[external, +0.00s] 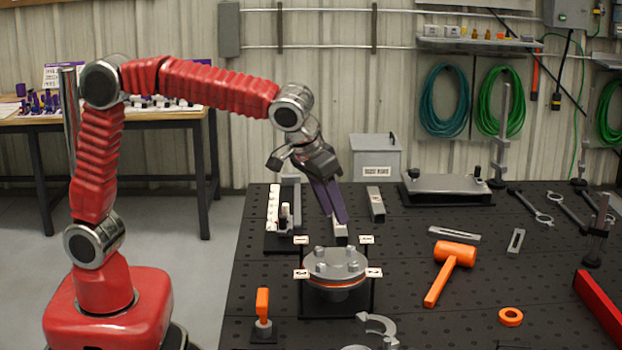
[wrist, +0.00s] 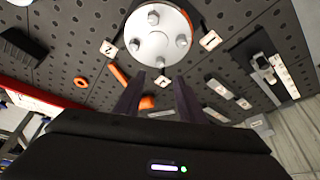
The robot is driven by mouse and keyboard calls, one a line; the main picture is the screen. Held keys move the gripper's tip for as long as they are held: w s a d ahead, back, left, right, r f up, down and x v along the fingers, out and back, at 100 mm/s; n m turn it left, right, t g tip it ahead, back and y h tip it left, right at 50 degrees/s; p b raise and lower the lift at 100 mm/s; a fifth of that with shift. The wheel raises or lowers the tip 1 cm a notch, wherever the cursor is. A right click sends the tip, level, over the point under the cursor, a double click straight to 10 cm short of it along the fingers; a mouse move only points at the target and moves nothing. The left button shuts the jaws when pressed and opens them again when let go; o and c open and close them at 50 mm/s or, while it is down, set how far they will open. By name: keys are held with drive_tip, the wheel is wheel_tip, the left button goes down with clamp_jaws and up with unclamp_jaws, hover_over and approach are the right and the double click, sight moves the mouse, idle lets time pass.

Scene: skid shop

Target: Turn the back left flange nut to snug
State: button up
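A round grey flange (external: 335,268) with an orange band under its top plate sits on a black stand. Several hex nuts stand up from its top. The back left nut (external: 319,251) shows in the external view. The flange face (wrist: 158,34) with its nuts also shows at the top of the wrist view, where I cannot tell for sure which nut is the back left one. My gripper (external: 337,219) hangs above and behind the flange, tilted, with purple fingers. In the wrist view its fingers (wrist: 160,80) are apart with nothing between them, clear of the nuts.
Small label plates (external: 301,240) stand around the flange. A white-blocked rack (external: 273,210) and a metal bar (external: 375,203) stand behind. An orange-handled tool (external: 262,307) stands front left.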

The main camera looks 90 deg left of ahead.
sight(349, 248)
drive_tip(key=x, duration=1)
drive_tip(key=shift+f, duration=0.2)
clamp_jaws()
